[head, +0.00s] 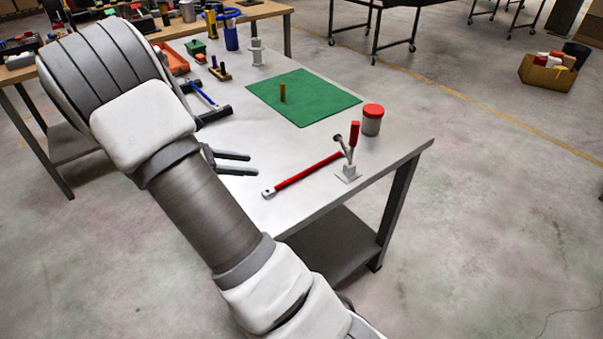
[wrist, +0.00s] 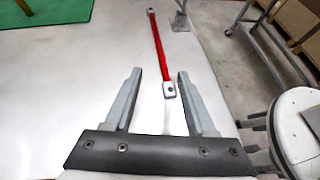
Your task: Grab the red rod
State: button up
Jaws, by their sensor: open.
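The red rod (head: 307,173) lies on the grey table (head: 240,232), with a pale metal end piece at its near end. In the wrist view the red rod (wrist: 160,48) runs away from me, with a metal piece at each end. My gripper (head: 250,163) is left of the rod in the head view, its two fingers apart. In the wrist view my gripper (wrist: 156,72) is open and empty. The rod's near end shows between the fingertips in that picture, and I see no contact.
A stand with a red-handled lever (head: 350,148) is by the rod's far end. Behind it are a red-lidded jar (head: 372,120) and a green mat (head: 325,103) bearing a yellow peg (head: 282,92). A black-and-blue tool (head: 212,117) lies behind my gripper. The table's right edge is near the stand.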

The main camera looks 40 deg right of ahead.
jog(key=b, duration=0.2)
send_near(307, 169)
jog(key=shift+s+d+f, duration=0.6)
jog(key=shift+f, duration=0.05)
jog(key=shift+d+r+b+x, duration=0.15)
jog(key=shift+b+x, duration=0.15)
jog(key=shift+x, duration=1.2)
jog(key=shift+d+r+b+x, duration=0.15)
jog(key=shift+b+x, duration=0.1)
jog(key=shift+x, duration=1.25)
jog(key=shift+w+a, duration=0.15)
grip_shut()
